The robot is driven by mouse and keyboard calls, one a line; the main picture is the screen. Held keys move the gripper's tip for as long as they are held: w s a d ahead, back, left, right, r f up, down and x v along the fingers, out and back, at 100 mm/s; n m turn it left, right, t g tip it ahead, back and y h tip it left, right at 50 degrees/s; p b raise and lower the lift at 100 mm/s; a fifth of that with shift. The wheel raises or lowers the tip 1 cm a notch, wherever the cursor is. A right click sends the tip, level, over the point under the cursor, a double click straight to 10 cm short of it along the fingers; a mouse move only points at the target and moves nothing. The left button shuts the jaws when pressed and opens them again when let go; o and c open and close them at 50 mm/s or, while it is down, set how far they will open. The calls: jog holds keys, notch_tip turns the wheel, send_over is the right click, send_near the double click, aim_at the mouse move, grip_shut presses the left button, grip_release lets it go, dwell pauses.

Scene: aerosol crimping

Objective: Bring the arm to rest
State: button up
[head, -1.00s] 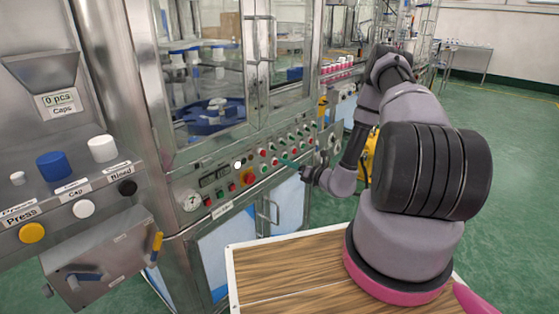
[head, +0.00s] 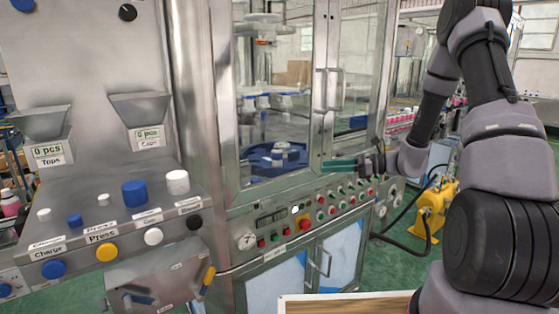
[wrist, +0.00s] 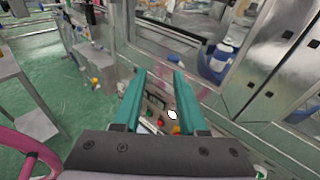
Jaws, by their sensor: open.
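My gripper (head: 328,165) is in the upper middle of the head view, with its teal fingers pointing left in front of the machine's glass doors, just above the button panel (head: 318,212). In the wrist view my gripper (wrist: 158,78) is open, with both teal fingers apart. Nothing is between them except the panel with its red and white buttons seen behind. My arm (head: 500,150) rises on the right of the head view and bends over toward the machine.
A control console (head: 75,205) with coloured knobs and two hoppers stands at left. The glass-door cabinet (head: 275,120) is close to my gripper. A yellow motor-like unit (head: 432,210) with a black hose is on the green floor. Open floor (wrist: 50,80) shows at left in the wrist view.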

jog(key=s+a+r+n+g+h, duration=0.2)
jog(key=s+r+n+g+h, duration=0.1)
jog(key=s+r+n, duration=0.4)
jog(key=s+d+r+n+t+h, duration=0.3)
jog(key=s+d+r+n+h, duration=0.1)
jog(key=s+r, duration=0.4)
jog(key=s+d+r+n+t+h, duration=0.2)
jog(key=s+d+r+n+h, duration=0.3)
jog(key=s+r, duration=0.4)
jog(key=shift+s+d+n+t+h, duration=0.3)
jog(key=shift+s+d+t+h, duration=0.1)
jog(key=shift+s+h, duration=0.4)
jog(key=shift+s, duration=0.1)
